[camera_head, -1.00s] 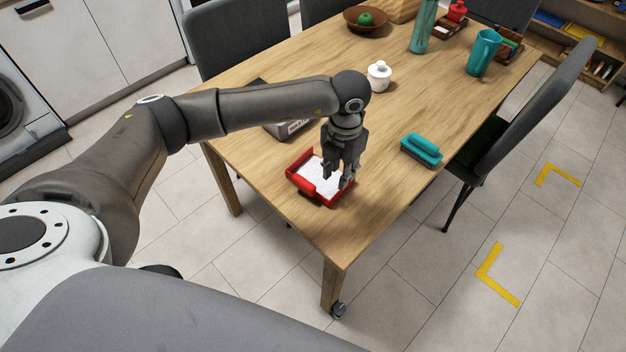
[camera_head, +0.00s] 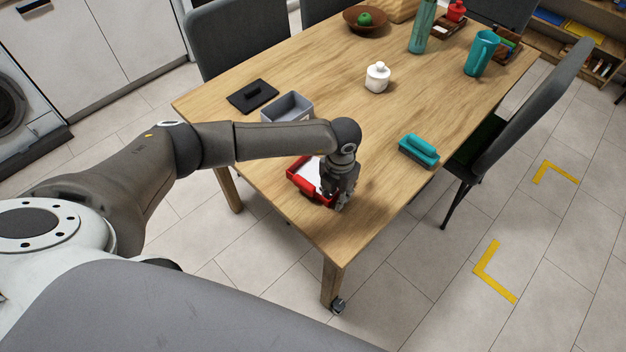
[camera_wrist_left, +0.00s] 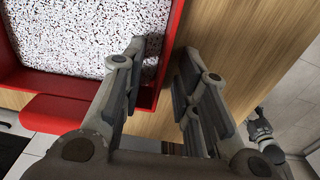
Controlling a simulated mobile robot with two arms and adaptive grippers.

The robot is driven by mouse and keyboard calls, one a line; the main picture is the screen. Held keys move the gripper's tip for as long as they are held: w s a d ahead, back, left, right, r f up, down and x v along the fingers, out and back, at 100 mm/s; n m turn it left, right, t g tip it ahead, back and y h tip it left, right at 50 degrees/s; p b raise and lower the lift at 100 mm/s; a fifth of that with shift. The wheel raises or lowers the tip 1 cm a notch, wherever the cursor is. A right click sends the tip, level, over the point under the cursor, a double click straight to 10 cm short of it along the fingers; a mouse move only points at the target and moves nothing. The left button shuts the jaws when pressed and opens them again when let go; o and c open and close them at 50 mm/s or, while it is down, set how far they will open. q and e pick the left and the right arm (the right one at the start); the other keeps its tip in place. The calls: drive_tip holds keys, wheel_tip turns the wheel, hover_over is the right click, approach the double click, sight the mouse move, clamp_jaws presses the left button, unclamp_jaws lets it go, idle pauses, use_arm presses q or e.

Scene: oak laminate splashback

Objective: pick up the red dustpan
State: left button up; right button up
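The red dustpan (camera_head: 299,179) lies near the table's front corner, partly hidden by my left gripper. In the left wrist view, the red dustpan (camera_wrist_left: 58,112) has a white speckled inside, and a rounded red bar juts from its near edge. My left gripper (camera_head: 341,203) is low over the dustpan's right side. In the wrist view my left gripper (camera_wrist_left: 157,62) is open, with one finger over the inside of the pan and the other over bare wood, the red side wall running between them. I cannot tell whether either finger touches it.
A grey bin (camera_head: 287,106) and a black flat piece (camera_head: 253,95) lie behind my forearm. A teal brush (camera_head: 419,151) is to the right. A white lidded pot (camera_head: 377,78), teal pitcher (camera_head: 482,53) and bottle stand farther back.

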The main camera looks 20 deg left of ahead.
use_arm(q)
clamp_jaws()
